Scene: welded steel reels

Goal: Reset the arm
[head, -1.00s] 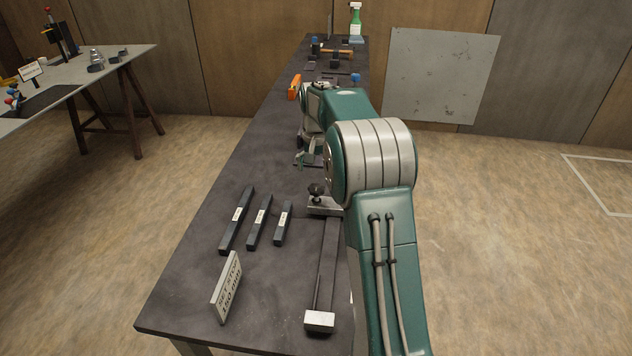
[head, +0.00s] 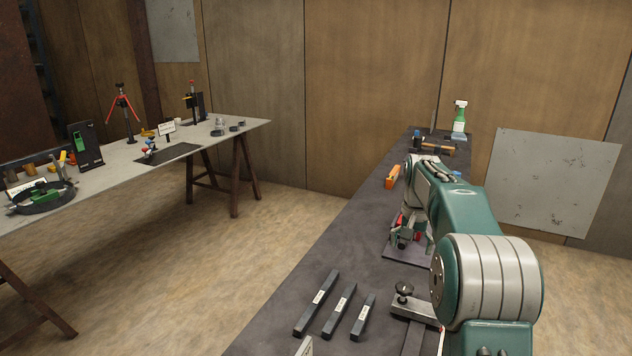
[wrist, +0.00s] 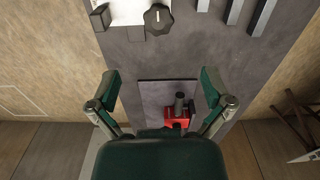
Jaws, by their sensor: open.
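My gripper (head: 408,240) hangs over the dark bench (head: 345,235), beyond the steel bars, and is partly hidden by its own links in the head view. In the wrist view my gripper (wrist: 160,90) is open, its two green fingers wide apart with nothing held between them. A red device with a dark cylinder (wrist: 177,118) stands on a flat plate (wrist: 152,95) below and between the fingers. The plate also shows under the gripper in the head view (head: 398,252). My arm is bent, with its forearm reaching along the bench.
Several labelled steel bars (head: 316,302) and a clamp with a black knob (head: 404,290) lie on the near bench. An orange block (head: 392,176) and green spray bottle (head: 459,118) are farther back. A cluttered side table (head: 110,160) stands left, across open floor.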

